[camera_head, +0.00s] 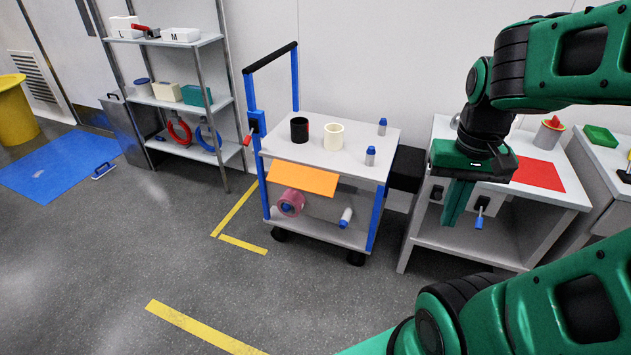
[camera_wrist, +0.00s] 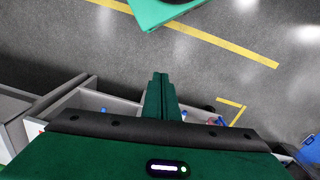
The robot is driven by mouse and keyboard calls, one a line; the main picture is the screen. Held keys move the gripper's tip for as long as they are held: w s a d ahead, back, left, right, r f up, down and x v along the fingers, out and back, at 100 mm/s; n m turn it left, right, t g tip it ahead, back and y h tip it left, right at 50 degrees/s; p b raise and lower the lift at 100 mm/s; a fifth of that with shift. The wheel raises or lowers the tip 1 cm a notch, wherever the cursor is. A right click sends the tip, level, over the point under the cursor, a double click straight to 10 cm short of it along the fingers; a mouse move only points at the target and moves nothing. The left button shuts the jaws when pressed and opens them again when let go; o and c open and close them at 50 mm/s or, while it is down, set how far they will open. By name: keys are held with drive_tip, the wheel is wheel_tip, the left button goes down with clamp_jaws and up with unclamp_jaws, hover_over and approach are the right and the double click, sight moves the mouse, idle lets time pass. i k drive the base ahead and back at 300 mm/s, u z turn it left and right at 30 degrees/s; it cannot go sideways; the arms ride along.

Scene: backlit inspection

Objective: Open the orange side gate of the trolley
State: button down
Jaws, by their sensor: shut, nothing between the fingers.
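The trolley (camera_head: 350,165) has a white top, a white lower shelf and blue posts. Its orange side gate (camera_head: 303,178) is a flat panel on the near side, just below the top, covering only the left and middle part of that side. I cannot tell how far it is swung. My gripper (camera_head: 453,222) points down to the right of the trolley, in front of a white stand, well apart from the gate. Its fingers are together and empty; they also show closed in the wrist view (camera_wrist: 160,80). The gate is not clearly visible in the wrist view.
The top carries a black cup (camera_head: 299,130), a cream cup (camera_head: 333,137) and small blue-capped bottles. A pink roll (camera_head: 291,203) and a bottle (camera_head: 345,217) lie on the lower shelf. A white stand (camera_head: 520,222) is at right. The floor before the trolley is clear.

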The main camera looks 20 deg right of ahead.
sight(314, 180)
drive_tip(key=k, duration=0.5)
drive_tip(key=z, duration=0.65)
drive_tip(key=i, duration=2.05)
drive_tip(key=u, duration=0.45)
